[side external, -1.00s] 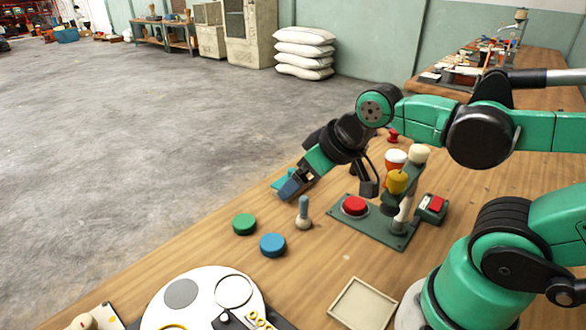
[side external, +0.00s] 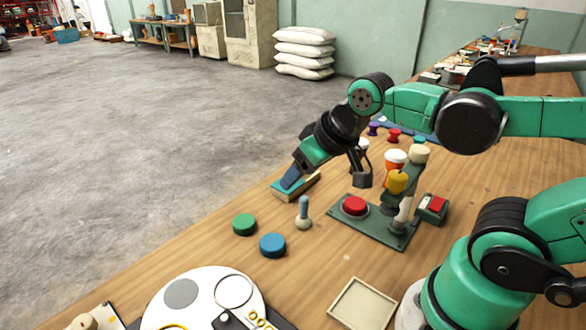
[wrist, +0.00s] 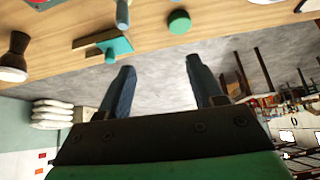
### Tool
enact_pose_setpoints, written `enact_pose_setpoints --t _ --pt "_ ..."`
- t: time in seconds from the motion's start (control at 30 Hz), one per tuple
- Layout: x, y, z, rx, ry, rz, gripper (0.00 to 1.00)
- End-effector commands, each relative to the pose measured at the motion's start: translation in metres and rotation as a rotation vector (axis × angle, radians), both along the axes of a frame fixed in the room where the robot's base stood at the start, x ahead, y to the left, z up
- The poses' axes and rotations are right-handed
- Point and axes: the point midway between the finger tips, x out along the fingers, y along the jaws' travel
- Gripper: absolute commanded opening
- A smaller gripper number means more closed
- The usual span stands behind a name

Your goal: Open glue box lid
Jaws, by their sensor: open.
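The glue box (side external: 312,186) is a small pale wooden box with a teal lid (side external: 280,191), near the table's far left edge in the side view. My gripper (side external: 288,181) is over the lid, its blue fingers hiding part of it. I cannot tell whether they touch. In the wrist view the teal lid (wrist: 117,48) and the wooden box edge (wrist: 92,39) lie above and left of the fingertips. There my gripper (wrist: 160,66) is open, with nothing between its fingers. How far the lid is raised is unclear.
A green disc (side external: 244,224), a blue disc (side external: 272,245) and a blue-handled peg (side external: 303,212) stand nearby. A red button on a green plate (side external: 355,206) and a yellow-knobbed stand (side external: 397,182) are to the right. An empty tray (side external: 361,304) lies in front.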

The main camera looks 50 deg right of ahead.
Motion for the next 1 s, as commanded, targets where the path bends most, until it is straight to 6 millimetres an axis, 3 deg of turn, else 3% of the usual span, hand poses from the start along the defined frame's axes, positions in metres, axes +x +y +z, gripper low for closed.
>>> enact_pose_setpoints --t 0.27,0.53,0.73,1.0 --pt "0.052 -0.036 0.013 0.089 0.204 -0.254 0.60" --pt "0.100 -0.085 -0.012 0.174 0.411 -0.528 0.60" --pt "0.116 -0.111 -0.037 0.213 0.514 -0.669 0.60" --pt "0.120 -0.119 -0.058 0.223 0.549 -0.715 0.60"
